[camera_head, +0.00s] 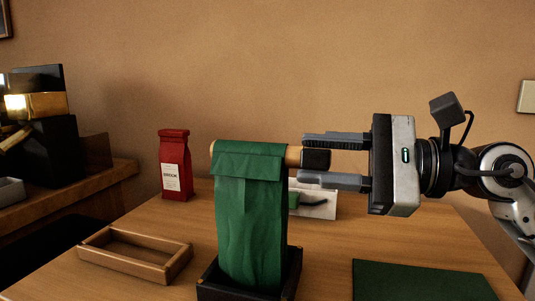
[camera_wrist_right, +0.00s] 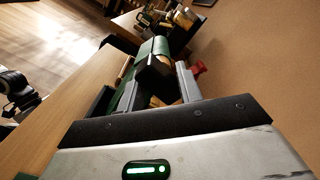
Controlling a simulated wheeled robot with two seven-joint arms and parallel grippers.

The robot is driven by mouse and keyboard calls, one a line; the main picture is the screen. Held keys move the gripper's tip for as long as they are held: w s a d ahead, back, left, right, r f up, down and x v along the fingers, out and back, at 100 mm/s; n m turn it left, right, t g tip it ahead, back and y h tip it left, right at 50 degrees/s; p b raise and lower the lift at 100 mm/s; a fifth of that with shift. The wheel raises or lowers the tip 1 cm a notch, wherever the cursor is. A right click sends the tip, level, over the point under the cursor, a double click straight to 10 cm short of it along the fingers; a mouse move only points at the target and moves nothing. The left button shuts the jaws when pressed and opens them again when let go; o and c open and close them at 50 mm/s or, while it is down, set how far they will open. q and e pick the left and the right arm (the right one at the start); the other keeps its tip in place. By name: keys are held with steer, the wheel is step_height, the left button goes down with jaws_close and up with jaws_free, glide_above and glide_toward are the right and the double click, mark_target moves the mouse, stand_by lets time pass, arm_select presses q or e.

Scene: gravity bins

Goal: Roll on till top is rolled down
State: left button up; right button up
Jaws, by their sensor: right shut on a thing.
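A tall green bag (camera_head: 250,225) stands upright in a dark tray (camera_head: 293,277) in the head view. Its top edge is folded over a light wooden rod (camera_head: 293,156) that lies level across it. The rod ends at the right in a black handle (camera_head: 318,159). My right gripper (camera_head: 308,159) comes in from the right and is shut on this handle, one finger above and one below. The wrist view also shows the handle (camera_wrist_right: 153,74) between the fingers, with the green bag (camera_wrist_right: 154,47) beyond. How many turns the bag's top has is hidden.
A red bag (camera_head: 175,166) stands behind at the left. An empty wooden tray (camera_head: 135,262) lies front left, a green mat (camera_head: 420,282) front right. A dark machine (camera_head: 45,140) stands on a side table.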

steer(key=shift+r+m+p, duration=0.3)
steer(key=shift+m+p, duration=0.3)
steer(key=shift+p, duration=0.2)
steer(key=shift+m+p, duration=0.8)
steer(key=shift+m, duration=0.2)
steer(key=shift+f+m+p, duration=0.1)
steer(key=shift+m+p, duration=0.25)
steer(key=shift+m, duration=0.25)
steer(key=m+p, duration=0.2)
steer(key=m, duration=0.1)
steer(key=shift+f, duration=0.15)
arm_select(q)
step_height(320, 180, up, 7)
steer(key=s+a+y, duration=0.1)
steer(key=a, duration=0.1)
steer(key=shift+a+t+p, duration=0.15)
steer(key=shift+t+p, duration=0.2)
steer(key=shift+t, duration=0.05)
arm_select(e)
steer(key=shift+f+m, duration=0.15)
steer(key=shift+m, duration=0.25)
arm_select(q)
steer(key=shift+s, duration=0.1)
